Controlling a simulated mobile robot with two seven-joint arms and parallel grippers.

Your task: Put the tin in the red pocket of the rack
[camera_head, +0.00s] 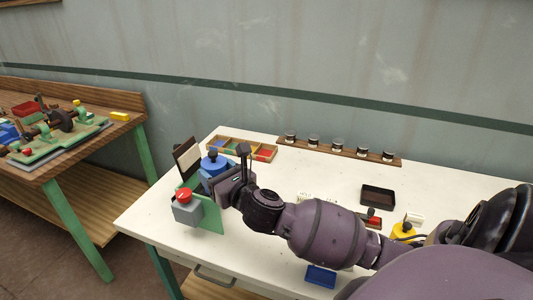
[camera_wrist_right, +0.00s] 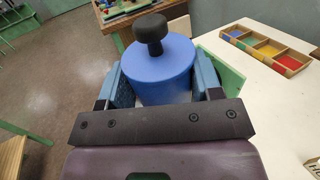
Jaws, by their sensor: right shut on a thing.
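My right gripper (camera_head: 213,174) is at the left part of the white table. It is shut on a blue cylinder with a black knob on top; the cylinder (camera_wrist_right: 158,72) sits between the blue finger pads in the wrist view and also shows in the head view (camera_head: 214,165). The rack (camera_head: 229,138) is a wooden tray with coloured pockets, behind the gripper. Its red pocket (camera_head: 264,154) is at the right end and also shows in the wrist view (camera_wrist_right: 290,62). Several small dark-topped tins (camera_head: 338,142) stand on a wooden strip along the back. My left gripper is not in view.
A grey box with a red button (camera_head: 186,207) stands by a green panel (camera_head: 209,215) in front of the gripper. A black tray (camera_head: 378,195) and a yellow item (camera_head: 403,231) are to the right. A blue tray (camera_head: 320,276) lies near the front edge.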

